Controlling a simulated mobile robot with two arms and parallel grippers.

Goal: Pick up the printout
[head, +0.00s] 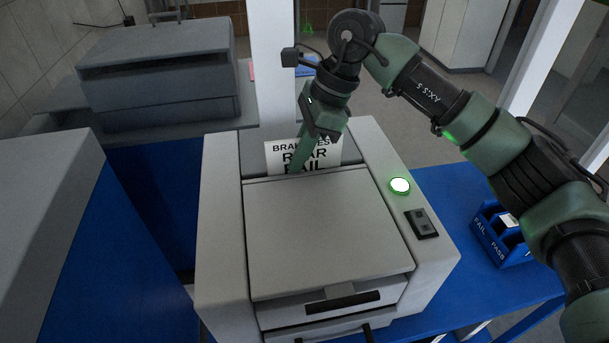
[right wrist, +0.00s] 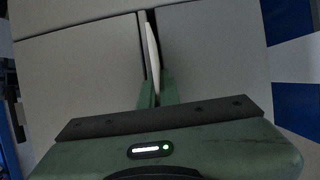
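The printout (head: 322,155) is a white sheet with black text reading "BRAKES REAR FAIL", partly covered by my gripper. It stands upright in the slot at the back of the grey printer (head: 325,225). My right gripper (head: 299,164) reaches down to it from above, with one green finger across its front. In the right wrist view the printout (right wrist: 152,55) shows edge-on as a thin white strip. The two green fingers (right wrist: 157,92) are close together on either side of it and appear shut on it. My left gripper is not in view.
The printer has a lit green-ringed button (head: 400,185) and a black switch (head: 422,223). A blue tray (head: 503,235) marked FAIL and PASS sits on the blue table (head: 450,190) at right. Another grey machine (head: 158,75) stands at back left.

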